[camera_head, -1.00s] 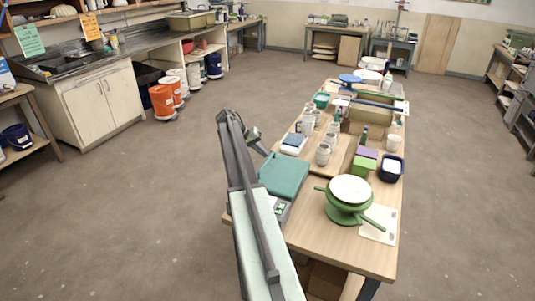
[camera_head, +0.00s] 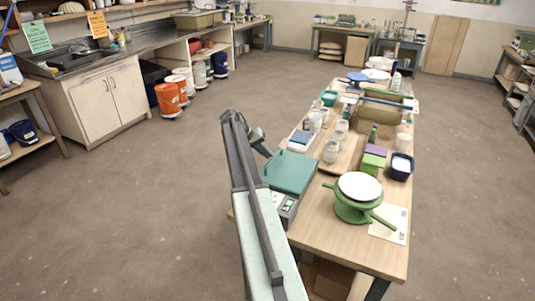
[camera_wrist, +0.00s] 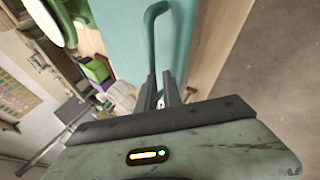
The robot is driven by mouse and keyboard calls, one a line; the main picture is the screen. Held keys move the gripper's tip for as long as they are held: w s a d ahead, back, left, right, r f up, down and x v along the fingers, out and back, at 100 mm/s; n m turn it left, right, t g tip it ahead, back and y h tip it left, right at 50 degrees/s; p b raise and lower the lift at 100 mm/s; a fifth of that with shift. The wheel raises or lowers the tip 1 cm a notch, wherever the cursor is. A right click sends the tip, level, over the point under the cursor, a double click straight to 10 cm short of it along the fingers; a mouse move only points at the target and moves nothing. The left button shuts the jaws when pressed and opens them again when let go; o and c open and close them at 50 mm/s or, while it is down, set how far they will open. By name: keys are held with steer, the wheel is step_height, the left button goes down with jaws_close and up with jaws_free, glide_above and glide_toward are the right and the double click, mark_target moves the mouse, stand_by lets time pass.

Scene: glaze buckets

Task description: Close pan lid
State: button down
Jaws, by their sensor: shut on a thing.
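The teal pan lid (camera_head: 290,172) is on a grey device with a small control panel (camera_head: 287,206), at the left edge of the wooden table. I cannot tell for sure how far the lid is tilted. In the wrist view the teal lid (camera_wrist: 125,35) fills the upper middle, with its bent teal handle (camera_wrist: 152,35) in front of it. My gripper (camera_wrist: 160,95) is shut on the lower end of this handle. In the head view my arm hides part of the device's left side, and my fingertips are not clear there.
On the table (camera_head: 330,240), a green stand with a white disc (camera_head: 359,187) is right of the device. Jars (camera_head: 331,150), a green box (camera_head: 373,162) and a dark blue tub (camera_head: 400,167) stand farther back. The floor left of my arm is clear.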

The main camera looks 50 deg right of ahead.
steer(key=w+a+r+p, duration=0.6)
steer(key=w+p, duration=0.1)
steer(key=w, duration=0.1)
steer(key=shift+a+r, duration=0.25)
steer(key=shift+r, duration=0.15)
